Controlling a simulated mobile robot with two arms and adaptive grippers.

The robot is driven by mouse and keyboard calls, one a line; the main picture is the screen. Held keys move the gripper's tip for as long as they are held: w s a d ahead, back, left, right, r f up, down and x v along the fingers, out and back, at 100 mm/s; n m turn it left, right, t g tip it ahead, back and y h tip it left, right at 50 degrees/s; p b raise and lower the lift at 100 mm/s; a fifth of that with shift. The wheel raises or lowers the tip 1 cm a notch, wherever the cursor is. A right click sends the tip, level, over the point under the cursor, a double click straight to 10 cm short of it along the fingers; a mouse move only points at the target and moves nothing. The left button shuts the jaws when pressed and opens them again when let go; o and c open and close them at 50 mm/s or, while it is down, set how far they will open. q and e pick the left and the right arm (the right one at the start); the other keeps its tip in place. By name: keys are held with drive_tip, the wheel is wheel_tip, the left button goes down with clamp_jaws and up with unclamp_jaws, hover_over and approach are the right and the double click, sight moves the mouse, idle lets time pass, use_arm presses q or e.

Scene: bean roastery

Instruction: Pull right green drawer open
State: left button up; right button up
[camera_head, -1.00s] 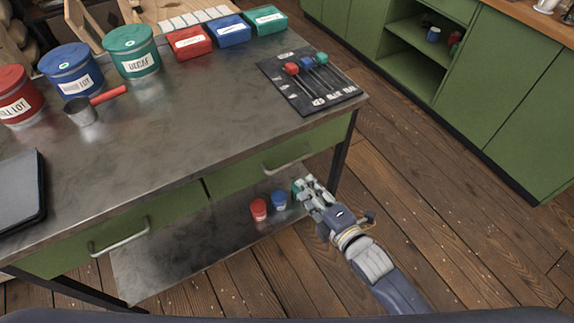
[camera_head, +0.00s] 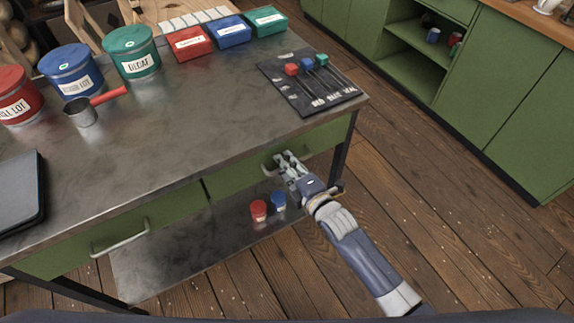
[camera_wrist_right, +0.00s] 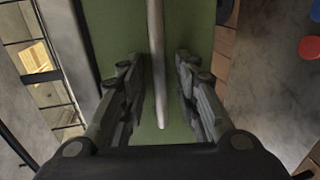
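The right green drawer (camera_head: 236,176) sits under the metal table top and looks closed. Its metal bar handle (camera_head: 268,168) is partly hidden behind my right gripper (camera_head: 285,160) in the head view. In the right wrist view the drawer front (camera_wrist_right: 180,30) is close, and the handle (camera_wrist_right: 157,60) runs between the two fingers of my right gripper (camera_wrist_right: 160,95). The fingers are apart, with a gap on each side of the handle. My left gripper is not in view.
The left green drawer (camera_head: 160,215) has its own handle (camera_head: 120,238). A red cup (camera_head: 259,211) and a blue cup (camera_head: 279,200) stand on the lower shelf (camera_head: 190,262). The table's right leg (camera_head: 339,165) is close to my right arm. Wooden floor (camera_head: 430,210) lies clear to the right.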

drive_tip(key=shift+c, duration=0.4)
clamp_jaws()
drive_tip(key=f+p+v, duration=0.3)
drive_tip(key=p+v, duration=0.1)
drive_tip(key=v, duration=1.1)
drive_tip(key=s+f+p+v, duration=0.1)
drive_tip(key=f+p+v, duration=0.2)
drive_tip(key=v, duration=1.2)
drive_tip(key=shift+d+p, duration=0.4)
drive_tip(key=shift+p, duration=0.45)
drive_tip(key=shift+w, duration=0.1)
drive_tip(key=shift+o, duration=0.4)
unclamp_jaws()
